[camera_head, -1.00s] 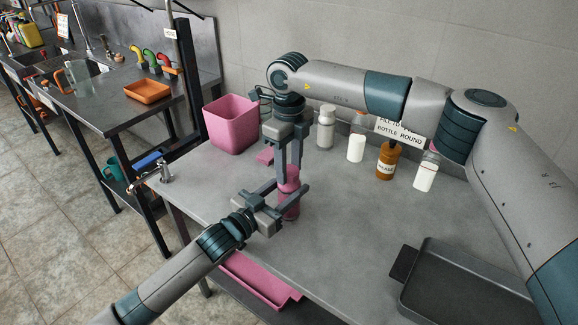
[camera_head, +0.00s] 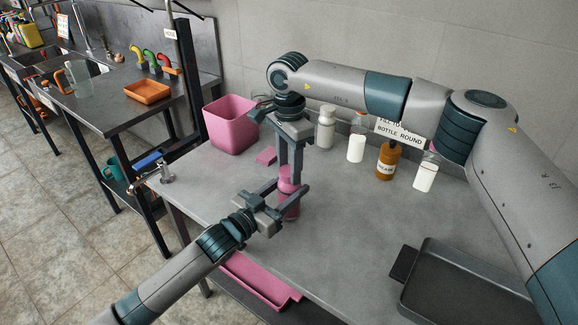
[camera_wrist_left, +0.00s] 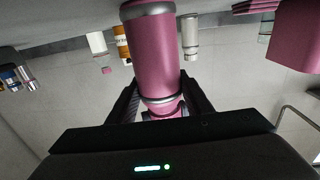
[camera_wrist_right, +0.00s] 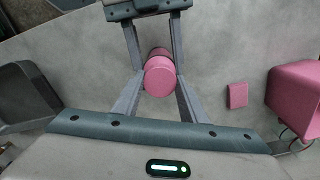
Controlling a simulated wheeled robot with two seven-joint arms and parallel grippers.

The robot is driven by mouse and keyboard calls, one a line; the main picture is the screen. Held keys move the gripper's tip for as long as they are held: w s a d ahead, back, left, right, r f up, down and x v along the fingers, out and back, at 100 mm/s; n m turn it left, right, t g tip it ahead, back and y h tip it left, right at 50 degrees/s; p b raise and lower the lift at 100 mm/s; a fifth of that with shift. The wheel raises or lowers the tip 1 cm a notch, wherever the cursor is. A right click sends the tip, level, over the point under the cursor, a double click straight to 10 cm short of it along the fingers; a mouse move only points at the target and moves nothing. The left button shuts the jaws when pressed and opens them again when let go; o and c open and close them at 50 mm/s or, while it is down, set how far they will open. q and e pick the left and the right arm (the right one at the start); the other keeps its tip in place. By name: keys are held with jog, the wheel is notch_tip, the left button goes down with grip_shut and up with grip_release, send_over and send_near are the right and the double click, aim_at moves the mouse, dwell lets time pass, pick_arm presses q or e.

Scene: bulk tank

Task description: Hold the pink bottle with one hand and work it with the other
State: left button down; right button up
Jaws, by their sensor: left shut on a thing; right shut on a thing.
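The pink bottle (camera_head: 289,205) stands upright near the table's left front edge. My left gripper (camera_head: 291,193) comes in from the side and is shut on the bottle's body; the bottle fills the middle of the left wrist view (camera_wrist_left: 153,55). My right gripper (camera_head: 288,176) points down from above and is shut on the bottle's pink top (camera_head: 286,184). In the right wrist view the round pink top (camera_wrist_right: 160,77) lies between my right fingers. The fingers partly hide the bottle.
A pink bin (camera_head: 231,125) and a small pink block (camera_head: 266,156) are behind on the left. White bottles (camera_head: 356,148) and a brown bottle (camera_head: 387,162) stand along the wall. A dark tray (camera_head: 468,285) lies front right. The middle of the table is clear.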

aim_at(289, 170)
jog(key=shift+r, duration=0.4)
dwell(0.5)
jog(key=shift+r, duration=0.35)
jog(key=shift+r, duration=0.5)
jog(key=shift+r, duration=1.9)
pick_arm(q)
jog(key=c, duration=0.8)
grip_release()
jog(key=shift+c, duration=0.2)
